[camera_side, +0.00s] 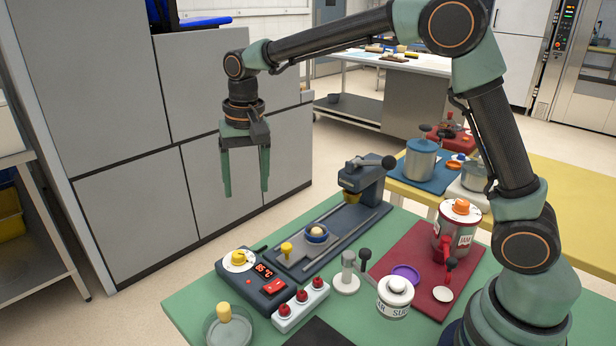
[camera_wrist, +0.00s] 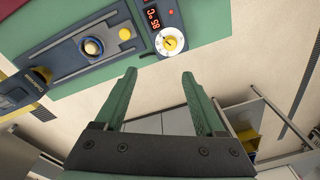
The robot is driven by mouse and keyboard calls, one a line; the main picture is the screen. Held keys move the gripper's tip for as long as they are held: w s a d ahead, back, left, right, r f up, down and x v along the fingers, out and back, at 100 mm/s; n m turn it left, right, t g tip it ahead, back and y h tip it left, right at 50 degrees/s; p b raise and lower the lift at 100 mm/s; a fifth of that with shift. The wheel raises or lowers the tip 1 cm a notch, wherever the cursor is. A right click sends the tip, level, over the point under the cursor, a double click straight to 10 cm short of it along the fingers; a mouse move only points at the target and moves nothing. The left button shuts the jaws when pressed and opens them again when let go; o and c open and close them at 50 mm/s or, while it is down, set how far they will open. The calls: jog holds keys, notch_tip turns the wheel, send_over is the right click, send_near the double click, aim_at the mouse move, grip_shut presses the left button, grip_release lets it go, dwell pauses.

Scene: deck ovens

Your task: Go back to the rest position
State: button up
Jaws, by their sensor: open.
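My gripper (camera_side: 245,188) hangs from my raised arm, fingers pointing down, high up and to the left beyond the green table (camera_side: 205,273). Its two green fingers are apart with nothing between them. In the wrist view the gripper (camera_wrist: 158,85) also shows open and empty, with the floor and the table's edge behind the fingertips. Nothing touches the fingers.
On the green table stand a control box (camera_side: 268,281) reading 85 °C, a sliding carriage with a small bowl (camera_side: 317,234), a dark press (camera_side: 362,180), a red jam jar (camera_side: 458,228) and a white sugar jar (camera_side: 394,297). Grey cabinets (camera_side: 140,215) stand behind my gripper.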

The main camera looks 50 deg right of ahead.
jog(key=s+d+r+n+t, duration=0.2)
jog(key=s+d+r, duration=0.4)
jog(key=s, duration=0.3)
jog(key=s+d+f+n+t, duration=0.1)
jog(key=s+d+n+t, duration=0.1)
jog(key=s, duration=0.7)
jog(key=shift+s+d+f+n+t, duration=0.35)
jog(key=shift+d+n, duration=0.25)
jog(key=shift+d, duration=0.4)
